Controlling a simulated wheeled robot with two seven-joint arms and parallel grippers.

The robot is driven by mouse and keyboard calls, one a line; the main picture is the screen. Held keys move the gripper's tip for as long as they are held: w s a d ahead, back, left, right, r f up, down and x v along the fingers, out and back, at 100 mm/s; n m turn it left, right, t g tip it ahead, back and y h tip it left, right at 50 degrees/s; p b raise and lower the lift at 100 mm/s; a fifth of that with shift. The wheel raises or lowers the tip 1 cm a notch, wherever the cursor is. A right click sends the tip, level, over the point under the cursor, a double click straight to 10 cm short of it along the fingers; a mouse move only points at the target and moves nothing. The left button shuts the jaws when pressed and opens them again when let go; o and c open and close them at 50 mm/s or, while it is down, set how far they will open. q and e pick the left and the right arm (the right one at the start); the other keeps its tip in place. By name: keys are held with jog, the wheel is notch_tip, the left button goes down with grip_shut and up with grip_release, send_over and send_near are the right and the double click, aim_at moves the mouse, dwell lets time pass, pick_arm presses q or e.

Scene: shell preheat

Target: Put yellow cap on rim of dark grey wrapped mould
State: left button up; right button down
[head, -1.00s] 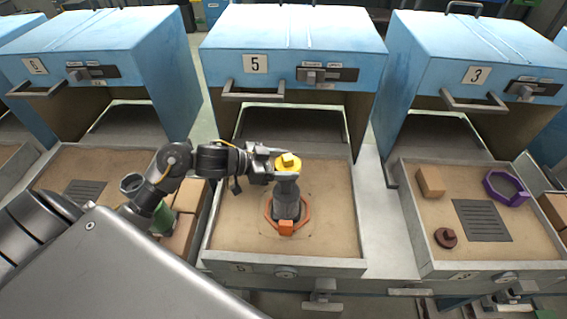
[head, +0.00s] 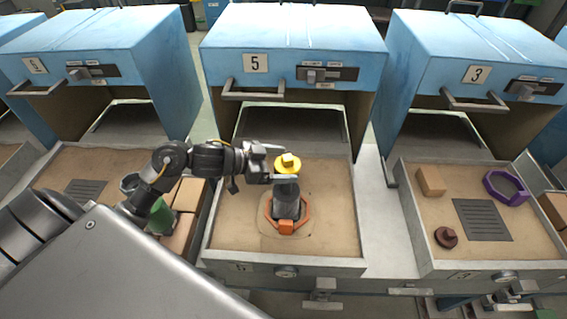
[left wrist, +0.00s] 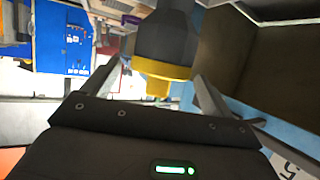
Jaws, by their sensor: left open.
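The dark grey wrapped mould (head: 287,201) stands upright in the sand of the tray under oven 5, with an orange ring clamp (head: 286,227) around its base. The yellow cap (head: 287,163) sits on the mould's top rim and looks level. My left gripper (head: 279,165) is open, with its fingers beside the cap. In the left wrist view the fingers (left wrist: 158,85) stand apart on either side of the yellow cap (left wrist: 160,72), with the grey mould (left wrist: 167,38) beyond it. My right gripper is not in view.
The number 5 tray (head: 355,215) has a raised metal rim and bare sand around the mould. The right tray (head: 420,215) holds a purple ring (head: 506,187), a tan block (head: 430,181), a brown piece (head: 446,237) and a grate (head: 482,220). Blue oven 5 (head: 291,40) stands behind.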

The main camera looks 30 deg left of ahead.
pick_arm(q)
jog(key=b+v, duration=0.1)
jog(key=v, duration=1)
jog(key=shift+s, duration=0.1)
